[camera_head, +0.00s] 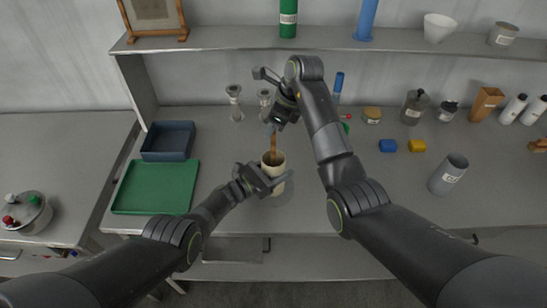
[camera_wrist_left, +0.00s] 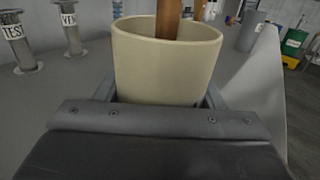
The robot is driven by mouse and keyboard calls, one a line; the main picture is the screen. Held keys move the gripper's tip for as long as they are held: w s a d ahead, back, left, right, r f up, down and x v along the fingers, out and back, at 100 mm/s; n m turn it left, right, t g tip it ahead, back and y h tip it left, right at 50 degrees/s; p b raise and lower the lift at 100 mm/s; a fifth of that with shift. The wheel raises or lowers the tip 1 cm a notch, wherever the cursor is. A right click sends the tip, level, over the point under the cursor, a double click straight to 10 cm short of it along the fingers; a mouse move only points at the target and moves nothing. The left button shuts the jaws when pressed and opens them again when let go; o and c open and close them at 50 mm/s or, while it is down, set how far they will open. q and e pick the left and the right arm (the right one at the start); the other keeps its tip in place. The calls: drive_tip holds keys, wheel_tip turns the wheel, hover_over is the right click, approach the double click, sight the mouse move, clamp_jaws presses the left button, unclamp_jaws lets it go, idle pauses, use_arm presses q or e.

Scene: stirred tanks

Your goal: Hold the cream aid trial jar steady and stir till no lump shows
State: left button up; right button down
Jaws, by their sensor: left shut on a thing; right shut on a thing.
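The cream jar (camera_head: 273,160) stands upright on the grey bench near its front edge. It fills the middle of the left wrist view (camera_wrist_left: 165,60). My left gripper (camera_head: 262,180) is shut around the jar from the left. My right gripper (camera_head: 281,118) is above the jar and shut on a brown stirring stick (camera_head: 273,146). The stick's lower end goes down inside the jar and also shows in the left wrist view (camera_wrist_left: 168,20). The jar's contents are hidden behind its wall, so I cannot tell whether lumps show.
A green tray (camera_head: 155,187) and a dark blue bin (camera_head: 168,140) lie left of the jar. Labelled metal stands (camera_head: 234,103) are behind it. Blue (camera_head: 388,146) and yellow (camera_head: 417,146) blocks and a grey cup (camera_head: 448,174) are at right. A shelf (camera_head: 240,39) runs above the back.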

drive_tip(key=shift+r, duration=5.65)
use_arm(q)
drive_tip(key=o, duration=1.1)
drive_tip(key=shift+a, duration=0.1)
drive_tip(key=shift+v, duration=5.95)
